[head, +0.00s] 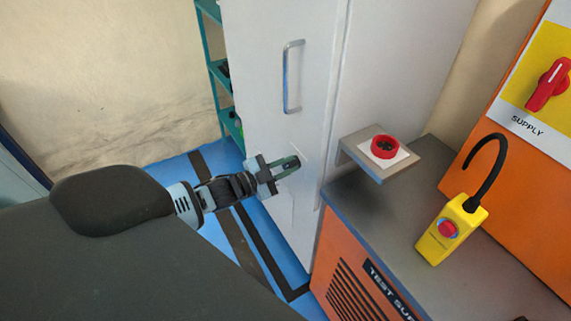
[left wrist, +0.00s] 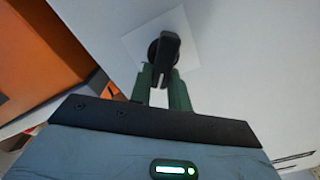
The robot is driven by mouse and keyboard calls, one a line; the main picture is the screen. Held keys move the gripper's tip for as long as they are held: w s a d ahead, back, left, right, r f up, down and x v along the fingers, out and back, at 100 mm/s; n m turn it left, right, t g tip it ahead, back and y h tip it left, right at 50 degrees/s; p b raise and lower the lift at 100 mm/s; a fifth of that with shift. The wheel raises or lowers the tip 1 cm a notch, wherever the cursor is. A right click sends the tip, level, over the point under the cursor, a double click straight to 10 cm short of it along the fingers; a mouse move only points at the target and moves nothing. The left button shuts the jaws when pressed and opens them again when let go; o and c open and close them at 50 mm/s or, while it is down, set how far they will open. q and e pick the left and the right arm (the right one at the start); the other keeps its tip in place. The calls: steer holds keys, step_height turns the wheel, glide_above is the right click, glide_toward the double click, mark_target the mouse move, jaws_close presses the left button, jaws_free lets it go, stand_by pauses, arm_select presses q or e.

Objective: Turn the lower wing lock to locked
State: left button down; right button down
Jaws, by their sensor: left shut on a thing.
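The lower wing lock (left wrist: 166,46) is a black knob with a raised wing on a pale square plate (left wrist: 188,23), seen in the left wrist view. The plate is on the white cabinet door (head: 270,105). My left gripper (head: 289,165) is at the lower part of that door in the head view, below the door handle. Its green fingers (left wrist: 161,78) are shut on the wing, one on each side. In the head view the gripper hides the lock. My right gripper is not in view.
A metal handle (head: 292,77) stands out above my left gripper. To the right are a grey bracket with a red ring (head: 384,147), a grey bench top (head: 400,215), a yellow button box (head: 448,232) and an orange supply panel (head: 510,175). A teal shelf (head: 213,60) stands behind the cabinet.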

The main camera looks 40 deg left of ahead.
arm_select(q)
steer(key=m, duration=0.2)
steer(key=shift+s+d+f+m, duration=0.15)
steer(key=shift+f+m, duration=0.1)
steer(key=shift+m, duration=0.15)
steer(key=m, duration=0.2)
steer(key=m+b, duration=0.1)
steer(key=m, duration=0.2)
steer(key=f+m+b, duration=0.1)
steer(key=m, duration=0.1)
steer(key=shift+d, duration=0.15)
steer(key=shift+m, duration=0.4)
steer(key=c, duration=1.3)
jaws_free()
steer(key=shift+v, duration=3.9)
